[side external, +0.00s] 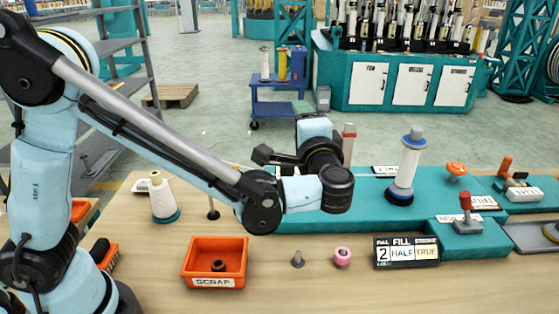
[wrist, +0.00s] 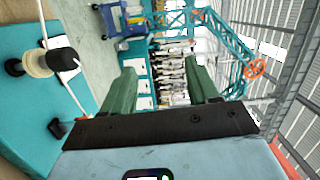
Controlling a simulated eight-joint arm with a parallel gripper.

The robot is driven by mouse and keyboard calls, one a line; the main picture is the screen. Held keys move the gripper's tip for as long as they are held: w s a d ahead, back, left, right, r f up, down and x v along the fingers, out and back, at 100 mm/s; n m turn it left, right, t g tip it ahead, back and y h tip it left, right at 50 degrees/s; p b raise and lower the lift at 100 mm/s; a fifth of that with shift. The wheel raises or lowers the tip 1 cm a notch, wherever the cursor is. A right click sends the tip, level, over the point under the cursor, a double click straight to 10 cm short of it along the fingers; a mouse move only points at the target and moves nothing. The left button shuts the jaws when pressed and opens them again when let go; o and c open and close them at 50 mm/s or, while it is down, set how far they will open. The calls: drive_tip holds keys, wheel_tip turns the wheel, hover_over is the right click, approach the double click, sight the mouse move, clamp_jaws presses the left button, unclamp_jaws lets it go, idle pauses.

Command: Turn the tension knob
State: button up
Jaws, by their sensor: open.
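My gripper (wrist: 162,78) is open in the wrist view, with two green fingers apart and nothing between them. In the side external view my wrist is raised above the teal machine bed, and its fingers are hidden. I cannot tell for sure which part is the tension knob. A cream and black round part (wrist: 40,63) stands on the teal surface at the left of the wrist view, apart from the fingers. In the side external view an orange knob (side external: 456,169) sits on the bed's right part, well right of my wrist.
A white bobbin (side external: 409,162) stands upright on the bed. A red-handled lever (side external: 465,205) is at right. An orange scrap bin (side external: 215,262), a pink spool (side external: 342,257) and a display sign (side external: 407,252) stand in front. A thread cone (side external: 163,198) is at left.

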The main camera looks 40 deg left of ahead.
sight(287, 169)
drive_tip(key=s+d+n+g+y, duration=0.25)
drive_tip(key=d+n, duration=0.25)
drive_tip(key=n, duration=1.4)
wheel_tip(287, 169, down, 12)
drive_tip(key=shift+g+h, duration=0.25)
drive_tip(key=shift+h, duration=0.1)
drive_tip(key=x, duration=1.1)
drive_tip(key=shift+s+a, duration=0.2)
drive_tip(key=shift+a, duration=0.1)
drive_tip(key=shift+c, duration=0.2)
drive_tip(key=c, duration=0.9)
drive_tip(key=shift+m+t+h, duration=2.1)
drive_tip(key=shift+t+h, duration=0.1)
drive_tip(key=shift+t, duration=0.7)
